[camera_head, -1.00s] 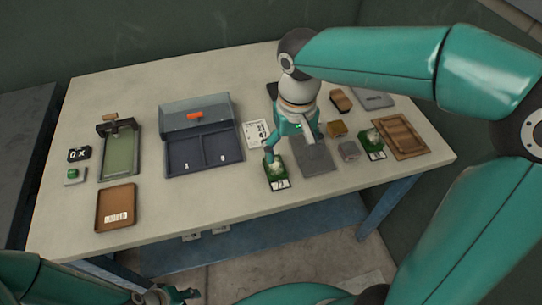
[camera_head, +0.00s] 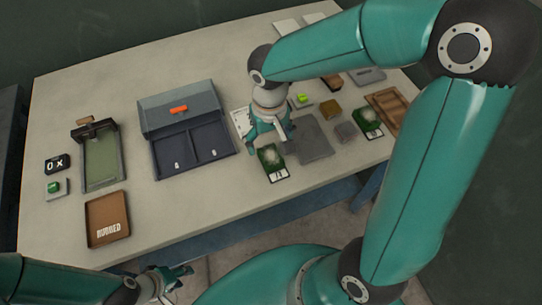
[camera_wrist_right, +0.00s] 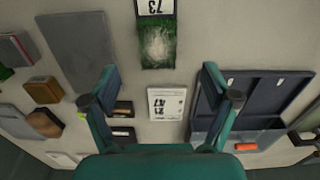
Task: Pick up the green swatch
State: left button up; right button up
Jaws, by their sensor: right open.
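A green turf swatch (camera_head: 270,157) with a pale worn patch and a white number label lies on the table in front of my right gripper (camera_head: 266,143). It also shows in the right wrist view (camera_wrist_right: 158,45), at the top, beyond the fingertips. My right gripper (camera_wrist_right: 160,76) is open and empty, with its fingers spread above the table. A second green turf swatch (camera_head: 367,122) with a label lies further right, beside a wooden tray. My left gripper (camera_head: 176,281) is at the bottom, off the table's front edge; its finger opening is unclear.
A grey slab (camera_head: 308,140) lies right of the near swatch, with small blocks (camera_head: 330,108) beyond. A dark two-compartment box (camera_head: 188,132) stands to the left. A numbered white card (camera_wrist_right: 166,103) lies between the fingers in the wrist view. A brown tray (camera_head: 108,218) is front left.

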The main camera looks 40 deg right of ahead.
aim_at(271, 156)
jog(key=shift+d+f+p, duration=0.2)
jog(key=shift+f+p, duration=0.2)
jog(key=shift+f, duration=3.1)
jog(key=c, duration=0.9)
